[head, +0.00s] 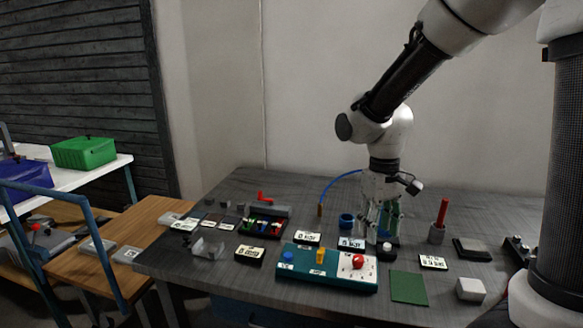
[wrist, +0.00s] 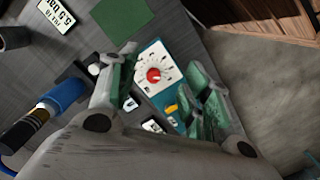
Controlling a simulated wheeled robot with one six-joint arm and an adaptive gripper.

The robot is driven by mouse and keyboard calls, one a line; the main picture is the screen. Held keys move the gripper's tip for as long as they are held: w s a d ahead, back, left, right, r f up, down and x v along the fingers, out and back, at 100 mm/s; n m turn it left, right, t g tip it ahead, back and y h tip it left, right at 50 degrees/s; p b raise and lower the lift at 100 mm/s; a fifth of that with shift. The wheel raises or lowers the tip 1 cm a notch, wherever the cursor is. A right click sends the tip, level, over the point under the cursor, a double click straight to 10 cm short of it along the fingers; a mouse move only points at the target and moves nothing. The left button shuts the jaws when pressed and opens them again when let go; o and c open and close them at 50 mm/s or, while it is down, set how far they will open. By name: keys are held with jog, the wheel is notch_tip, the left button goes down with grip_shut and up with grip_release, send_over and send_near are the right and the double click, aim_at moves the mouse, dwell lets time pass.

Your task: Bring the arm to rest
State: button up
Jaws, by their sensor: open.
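My gripper (head: 378,228) hangs fingers down from my arm over the right half of the grey table (head: 215,205). It is behind the teal panel (head: 325,283) in the head view. In the wrist view, the two fingers of my gripper (wrist: 165,88) stand wide apart with nothing held between them. The panel's white dial plate with its red knob (wrist: 153,75) shows between and beyond them. My arm is bent, with its elbow high at the upper right of the head view. Whether the fingertips touch anything on the table cannot be told.
A black tray (head: 265,229) of coloured pieces lies left. A wooden table (head: 150,225) and green bin (head: 84,152) stand farther left.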

jog(key=s+d+r+m+t, duration=0.4)
jog(key=s+d+r+t, duration=0.1)
jog(key=s+d+r, duration=0.8)
jog(key=shift+s, duration=0.8)
